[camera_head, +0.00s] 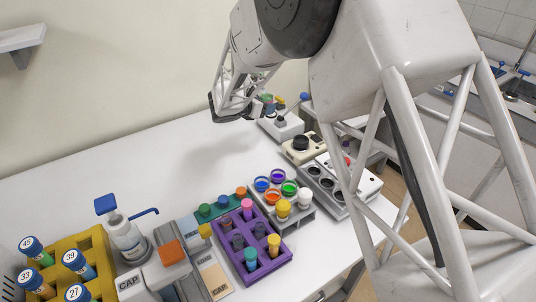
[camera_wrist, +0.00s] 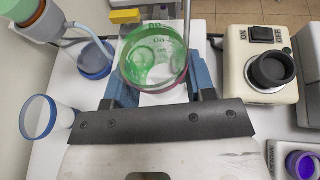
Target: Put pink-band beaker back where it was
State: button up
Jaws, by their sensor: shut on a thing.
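My gripper (camera_wrist: 160,78) is shut on a clear beaker with green liquid (camera_wrist: 152,60). A dark pink band runs around the beaker's near edge, and the blue finger pads sit on either side of it. In the head view my gripper (camera_head: 232,108) is above the far part of the white table.
Blue-banded beakers (camera_wrist: 38,117) stand left in the wrist view. A cream device with a black cup (camera_wrist: 271,70) is at right. A purple rack (camera_head: 285,258) and a yellow tube rack (camera_head: 98,240) are in front. The table's back left (camera_head: 110,165) is clear.

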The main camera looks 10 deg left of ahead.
jog(key=s+d+f+m+g+h, duration=0.2)
jog(key=s+f+m, duration=0.1)
jog(key=s, duration=0.4)
jog(key=shift+s+h, duration=0.2)
jog(key=shift+h, duration=0.1)
send_over(266, 154)
jog(key=shift+s+f, duration=0.1)
jog(key=shift+f, duration=2.95)
jog(key=shift+f, duration=1.9)
jog(key=shift+f, duration=0.15)
jog(key=o, duration=0.9)
jog(key=shift+o, duration=0.2)
jog(key=shift+r, duration=0.2)
